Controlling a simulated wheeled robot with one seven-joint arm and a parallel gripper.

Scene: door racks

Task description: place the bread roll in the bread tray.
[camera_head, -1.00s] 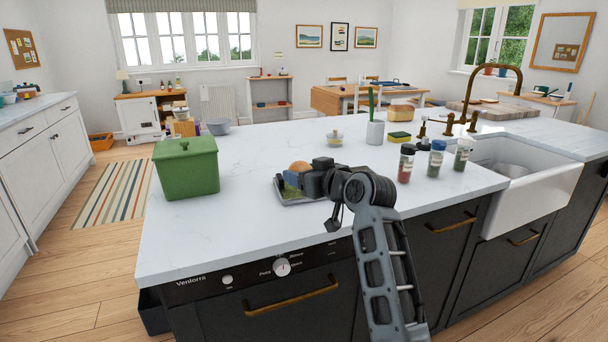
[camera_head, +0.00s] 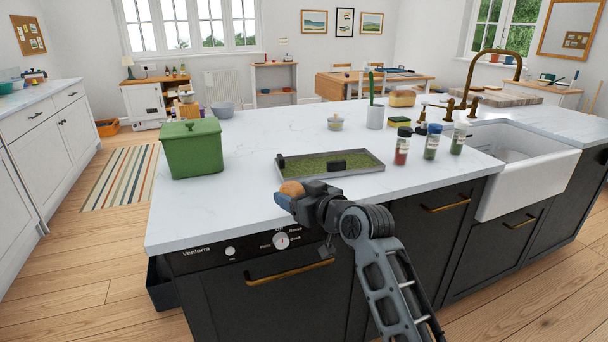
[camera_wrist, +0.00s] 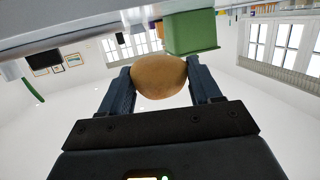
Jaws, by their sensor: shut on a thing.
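My gripper (camera_head: 290,197) is shut on the bread roll (camera_head: 291,187), a round golden-brown roll. In the wrist view the roll (camera_wrist: 158,76) sits between the two dark fingers of my gripper (camera_wrist: 160,84), touching both. A shallow grey tray (camera_head: 303,166) with a green bottom lies on the island counter, just behind and right of the roll. A small dark block (camera_head: 337,165) is in it. I cannot tell whether this is the bread tray. The roll is outside the tray, near the counter's front edge; its height above the counter is unclear.
A green lidded box (camera_head: 194,150) stands left on the white counter (camera_head: 240,190). Spice jars (camera_head: 402,147) stand right of the tray, before the sink (camera_head: 520,170). The front-left counter is clear.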

